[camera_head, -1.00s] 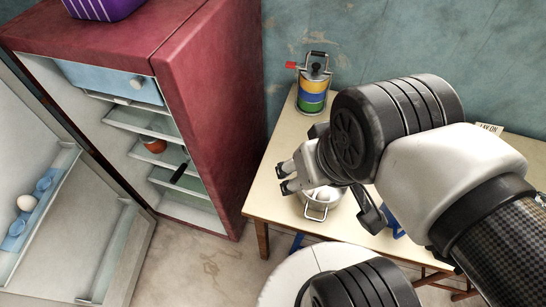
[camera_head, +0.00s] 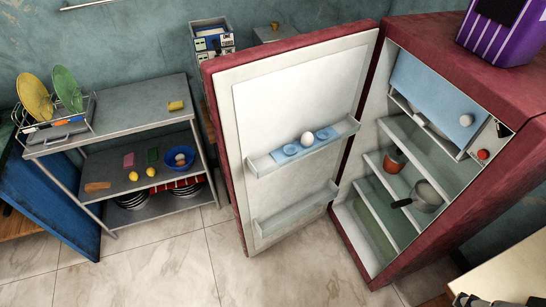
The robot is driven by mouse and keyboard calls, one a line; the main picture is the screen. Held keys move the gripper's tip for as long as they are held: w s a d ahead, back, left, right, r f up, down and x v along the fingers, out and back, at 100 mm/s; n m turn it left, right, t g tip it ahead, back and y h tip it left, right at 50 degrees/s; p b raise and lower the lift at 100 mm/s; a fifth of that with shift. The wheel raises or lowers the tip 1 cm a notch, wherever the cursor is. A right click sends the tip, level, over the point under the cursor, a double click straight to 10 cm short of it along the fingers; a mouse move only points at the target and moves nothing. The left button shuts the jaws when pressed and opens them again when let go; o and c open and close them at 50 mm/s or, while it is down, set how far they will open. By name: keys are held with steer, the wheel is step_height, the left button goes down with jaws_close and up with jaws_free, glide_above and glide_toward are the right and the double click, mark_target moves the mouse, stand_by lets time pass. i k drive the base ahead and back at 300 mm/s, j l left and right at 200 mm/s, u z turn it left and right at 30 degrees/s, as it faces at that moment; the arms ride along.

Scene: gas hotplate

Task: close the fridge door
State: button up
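The fridge (camera_head: 520,190) is dark red and stands at the right. Its door (camera_head: 290,90) is wide open, swung out to the left, with its white inner side facing me. A door shelf (camera_head: 262,166) holds an egg (camera_head: 307,138) in a blue egg holder (camera_head: 291,150). Inside the fridge are a blue freezer flap (camera_head: 430,85), an orange-brown pot (camera_head: 394,160) and a grey pan (camera_head: 427,197). The tips of my gripper (camera_head: 467,299) show at the bottom right edge, well apart from the door. Most of it is cut off, so its opening is unclear.
A grey shelf unit (camera_head: 125,112) with a dish rack (camera_head: 55,125) and a blue bowl (camera_head: 180,158) stands left of the door. The tiled floor (camera_head: 160,265) in front is clear. A purple crate (camera_head: 495,35) sits on the fridge. A table (camera_head: 515,275) is at bottom right.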

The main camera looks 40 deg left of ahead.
mark_target(262, 100)
steer(key=j+z, duration=0.1)
steer(key=j, duration=0.35)
steer(key=k+j+z, duration=0.1)
steer(key=j, duration=0.3)
steer(key=k+j+z, duration=0.1)
steer(key=j, duration=0.35)
steer(key=k+j+z, duration=0.15)
steer(key=j, duration=0.25)
steer(key=j+z, duration=0.1)
steer(key=j, duration=0.3)
steer(key=k+j+z, duration=0.1)
steer(key=j, duration=0.3)
steer(key=k+j+z, duration=0.1)
steer(key=k+j, duration=0.15)
steer(key=j, duration=0.15)
steer(key=k+j+z, duration=0.1)
steer(key=j, duration=0.25)
steer(key=i+j, duration=0.1)
steer(key=j, duration=0.5)
steer(key=i+j+z, duration=0.15)
steer(key=j, duration=0.45)
steer(key=k+u, duration=0.35)
steer(key=u, duration=0.2)
